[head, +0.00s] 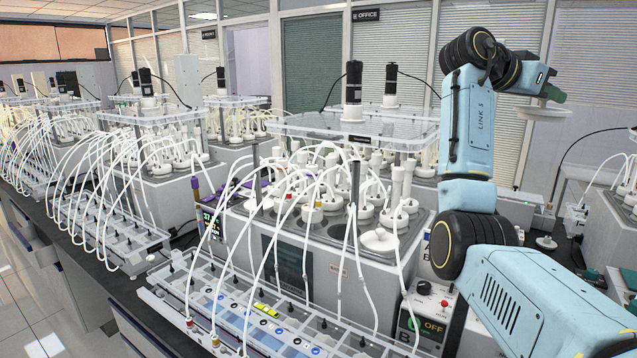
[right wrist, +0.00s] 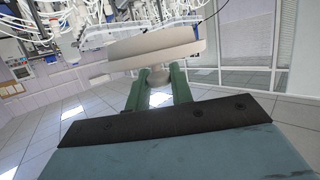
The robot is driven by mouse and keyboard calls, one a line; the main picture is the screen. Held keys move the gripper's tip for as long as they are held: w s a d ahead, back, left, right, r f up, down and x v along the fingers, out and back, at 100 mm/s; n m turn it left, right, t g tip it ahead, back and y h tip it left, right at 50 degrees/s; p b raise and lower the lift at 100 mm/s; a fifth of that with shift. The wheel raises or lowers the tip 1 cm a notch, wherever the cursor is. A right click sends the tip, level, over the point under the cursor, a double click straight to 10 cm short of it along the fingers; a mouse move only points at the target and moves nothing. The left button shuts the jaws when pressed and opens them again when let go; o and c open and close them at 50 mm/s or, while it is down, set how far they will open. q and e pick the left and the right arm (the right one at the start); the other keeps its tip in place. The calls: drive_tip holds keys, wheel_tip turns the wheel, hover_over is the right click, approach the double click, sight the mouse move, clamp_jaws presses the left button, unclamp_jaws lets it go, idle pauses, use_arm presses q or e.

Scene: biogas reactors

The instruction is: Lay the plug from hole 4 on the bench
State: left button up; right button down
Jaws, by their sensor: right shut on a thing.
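My right gripper (head: 553,95), with green fingers, is raised at the upper right of the head view. It is shut on a pale round plug (head: 538,113), which hangs in the air well above the bench (head: 520,207). In the right wrist view the green fingers (right wrist: 158,88) close on the plug, whose wide disc (right wrist: 150,46) shows beyond the fingertips. The reactor bath (head: 345,262) stands at the middle, with bottles in its holes and a white disc-shaped lid (head: 378,241) at its front right. I cannot read hole numbers. My left gripper is not in view.
A small white disc-shaped piece (head: 546,242) lies on the bench to the right of my arm. White tubes arch to the long tube rack (head: 330,335) in front.

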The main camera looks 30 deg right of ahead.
drive_tip(key=w+a+f+n+t+y, duration=0.2)
drive_tip(key=w+a+f+n+t, duration=0.5)
drive_tip(key=a+f, duration=0.3)
drive_tip(key=w+a+f+n+t+y, duration=0.1)
drive_tip(key=w+a+f+n+t, duration=0.5)
drive_tip(key=w+a+f+t, duration=0.3)
drive_tip(key=s+a+f+n+t+y, duration=0.1)
drive_tip(key=s+a+f+n+y, duration=0.25)
drive_tip(key=a+f, duration=0.45)
drive_tip(key=s+a+f+n+t+y, duration=0.1)
drive_tip(key=s+a+f+n+y, duration=0.25)
drive_tip(key=a, duration=0.65)
drive_tip(key=s+a+f+n+t+y, duration=0.1)
drive_tip(key=s+a+f+n+y, duration=0.2)
drive_tip(key=a+f, duration=0.6)
wheel_tip(320, 180, down, 6)
drive_tip(key=a+m+b, duration=0.1)
drive_tip(key=b, duration=0.5)
drive_tip(key=shift+w+a+y, duration=0.15)
drive_tip(key=shift+a+y, duration=0.05)
drive_tip(key=shift+y, duration=0.2)
